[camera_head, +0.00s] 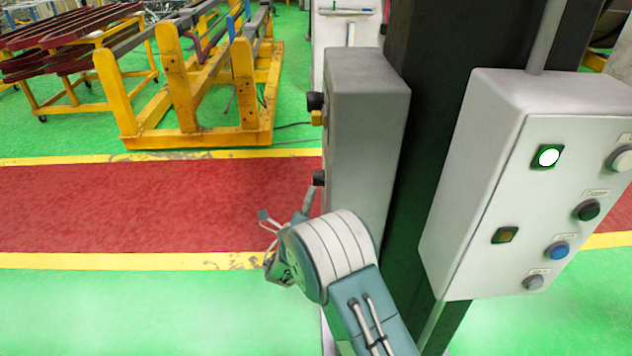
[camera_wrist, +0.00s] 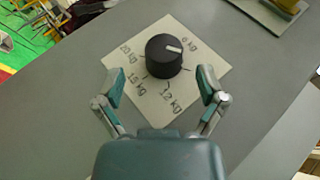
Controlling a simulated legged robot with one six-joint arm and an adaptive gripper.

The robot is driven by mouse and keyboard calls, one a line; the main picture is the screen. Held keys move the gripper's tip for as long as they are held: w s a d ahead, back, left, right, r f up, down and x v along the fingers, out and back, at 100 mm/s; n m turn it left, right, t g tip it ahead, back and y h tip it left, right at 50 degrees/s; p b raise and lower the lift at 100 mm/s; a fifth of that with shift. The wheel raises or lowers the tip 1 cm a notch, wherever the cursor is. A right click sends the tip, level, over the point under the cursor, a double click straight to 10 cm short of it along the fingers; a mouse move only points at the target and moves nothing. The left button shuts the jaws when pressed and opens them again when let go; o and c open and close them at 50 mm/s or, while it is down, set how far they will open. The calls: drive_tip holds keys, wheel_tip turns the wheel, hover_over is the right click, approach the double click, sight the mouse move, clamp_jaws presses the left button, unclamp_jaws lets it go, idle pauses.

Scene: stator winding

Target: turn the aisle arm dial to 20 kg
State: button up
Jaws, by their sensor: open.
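The dial (camera_wrist: 163,57) is a black round knob on a pale square plate (camera_wrist: 188,78) in the wrist view. Its white mark points to the upper right, toward a "kg" label whose number is hard to read. The 20 kg label (camera_wrist: 128,57) is at the knob's left, with 15 kg and 12 kg below. My gripper (camera_wrist: 161,84) is open and empty, its fingertips apart on either side just below the knob in the picture.
A light grey control box (camera_head: 480,180) with buttons is on the dark column (camera_head: 425,120) at the right. Another plate with a yellow part (camera_wrist: 283,8) is at the wrist view's top right. Yellow racks (camera_head: 200,90) stand beyond the red aisle (camera_head: 150,205). The floor at left is clear.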

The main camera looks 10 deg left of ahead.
drive_tip(key=v, duration=0.8)
drive_tip(key=shift+f, duration=0.15)
